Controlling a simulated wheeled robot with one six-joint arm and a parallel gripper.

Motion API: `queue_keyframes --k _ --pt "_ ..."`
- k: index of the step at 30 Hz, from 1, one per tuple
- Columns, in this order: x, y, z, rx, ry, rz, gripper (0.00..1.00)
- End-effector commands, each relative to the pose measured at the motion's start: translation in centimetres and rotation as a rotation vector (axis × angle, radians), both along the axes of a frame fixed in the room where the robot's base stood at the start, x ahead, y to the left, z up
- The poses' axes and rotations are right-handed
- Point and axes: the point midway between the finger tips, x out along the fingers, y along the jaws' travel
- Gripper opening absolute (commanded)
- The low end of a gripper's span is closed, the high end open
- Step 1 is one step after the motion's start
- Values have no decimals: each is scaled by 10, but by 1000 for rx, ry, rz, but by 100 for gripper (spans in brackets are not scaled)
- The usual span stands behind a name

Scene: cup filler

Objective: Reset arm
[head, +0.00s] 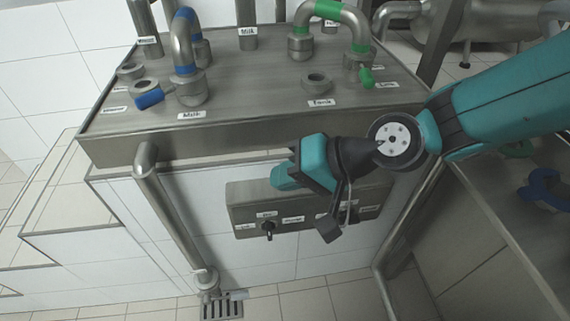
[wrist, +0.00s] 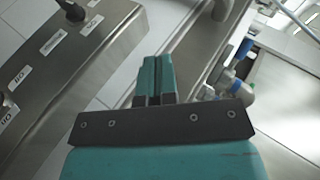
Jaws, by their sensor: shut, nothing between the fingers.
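My gripper (head: 288,177) is teal and hangs in front of the steel control box (head: 245,208) on the tiled front wall of the counter. In the wrist view its two teal fingers (wrist: 154,80) lie together, shut and empty. The arm comes in from the right in the head view and covers part of the control box. In the wrist view the control box (wrist: 70,85) lies to the left of the fingers, apart from them.
A steel counter (head: 250,112) above carries a blue-marked pipe bend (head: 183,50) and a green-marked one (head: 330,12). A black knob (head: 268,228) sticks out of the control box. A steel pipe (head: 175,220) runs down to a floor drain (head: 222,309). Steel shelving stands at the right.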

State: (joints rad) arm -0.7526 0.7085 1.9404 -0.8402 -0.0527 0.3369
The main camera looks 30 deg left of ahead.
Motion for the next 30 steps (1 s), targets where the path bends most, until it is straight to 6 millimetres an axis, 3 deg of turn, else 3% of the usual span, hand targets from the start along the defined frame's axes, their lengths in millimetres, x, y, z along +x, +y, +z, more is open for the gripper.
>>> queue_keyframes --k 6,17,23,30 --pt "0 0 11 0 0 -1 0" --pt "0 0 6 0 1 -1 0" --pt "0 0 -23 -3 4 -1 0" --pt "0 0 -74 -2 4 -1 0"
